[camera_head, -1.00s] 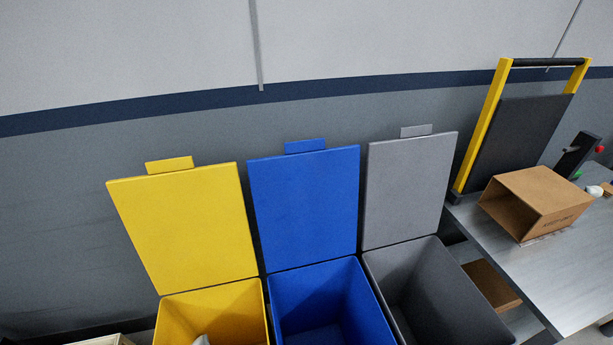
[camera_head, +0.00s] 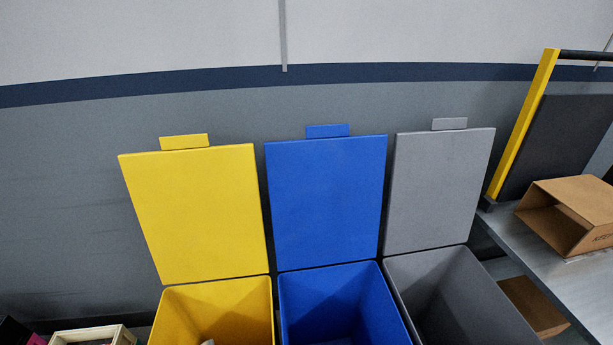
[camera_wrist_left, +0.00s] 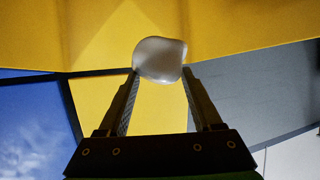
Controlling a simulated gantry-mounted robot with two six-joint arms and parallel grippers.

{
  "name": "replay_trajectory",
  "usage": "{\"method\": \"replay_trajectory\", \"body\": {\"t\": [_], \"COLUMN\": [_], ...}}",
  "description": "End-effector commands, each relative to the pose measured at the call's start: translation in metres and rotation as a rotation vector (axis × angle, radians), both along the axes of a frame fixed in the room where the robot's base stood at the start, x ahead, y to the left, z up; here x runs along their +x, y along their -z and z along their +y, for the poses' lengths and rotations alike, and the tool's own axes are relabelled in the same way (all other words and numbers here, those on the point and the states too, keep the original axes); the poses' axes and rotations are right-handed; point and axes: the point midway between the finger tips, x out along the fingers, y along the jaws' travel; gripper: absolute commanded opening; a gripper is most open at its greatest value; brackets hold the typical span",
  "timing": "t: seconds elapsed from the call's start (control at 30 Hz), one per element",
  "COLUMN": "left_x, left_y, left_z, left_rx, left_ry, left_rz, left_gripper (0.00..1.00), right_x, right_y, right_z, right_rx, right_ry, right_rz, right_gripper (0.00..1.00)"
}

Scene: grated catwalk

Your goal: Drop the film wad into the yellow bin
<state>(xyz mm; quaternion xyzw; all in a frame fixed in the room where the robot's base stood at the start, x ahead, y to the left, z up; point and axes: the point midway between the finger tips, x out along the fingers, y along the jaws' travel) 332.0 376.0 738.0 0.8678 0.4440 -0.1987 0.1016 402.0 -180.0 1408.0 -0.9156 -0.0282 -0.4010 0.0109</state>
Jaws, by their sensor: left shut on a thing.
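The yellow bin (camera_head: 215,310) stands at the lower left of the head view with its lid (camera_head: 195,215) raised against the wall. A small pale thing (camera_head: 208,342) shows inside its opening at the picture's bottom edge; too little shows to tell what it is. In the left wrist view my left gripper (camera_wrist_left: 160,75) is shut on the whitish, rounded film wad (camera_wrist_left: 160,58), held at the fingertips. Yellow surfaces (camera_wrist_left: 230,30) lie behind and above the wad there. My left gripper cannot be made out in the head view. My right gripper is in neither view.
An open blue bin (camera_head: 330,300) and an open grey bin (camera_head: 455,300) stand to the right of the yellow one, lids raised. A table (camera_head: 575,285) with a cardboard box (camera_head: 575,215) is at the right. A light wooden crate (camera_head: 92,336) sits at the lower left.

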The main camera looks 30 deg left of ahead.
Motion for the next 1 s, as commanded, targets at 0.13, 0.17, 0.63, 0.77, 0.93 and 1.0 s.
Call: {"method": "replay_trajectory", "body": {"t": [0.13,0.17,0.63,0.77,0.93,1.0], "left_x": [0.000,0.000,0.000,-0.002,-0.016,-0.024], "left_y": [0.001,0.000,0.001,-0.003,-0.019,-0.027], "left_z": [0.000,0.000,0.000,-0.003,-0.024,-0.037], "left_rx": [0.000,0.000,0.000,-0.001,0.001,-0.001], "left_ry": [0.000,0.000,0.000,0.001,0.007,0.010], "left_rz": [0.000,0.000,0.000,0.001,0.002,0.004], "left_gripper": [0.15,0.15,1.00,1.00,1.00,1.00], "right_x": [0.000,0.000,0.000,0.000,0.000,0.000], "right_y": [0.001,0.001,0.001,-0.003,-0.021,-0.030], "right_z": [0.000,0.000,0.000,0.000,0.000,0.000], "right_rx": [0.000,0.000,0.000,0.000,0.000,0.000], "right_ry": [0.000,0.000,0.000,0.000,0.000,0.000], "right_rz": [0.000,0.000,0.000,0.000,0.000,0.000], "right_gripper": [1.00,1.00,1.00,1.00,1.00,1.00]}}
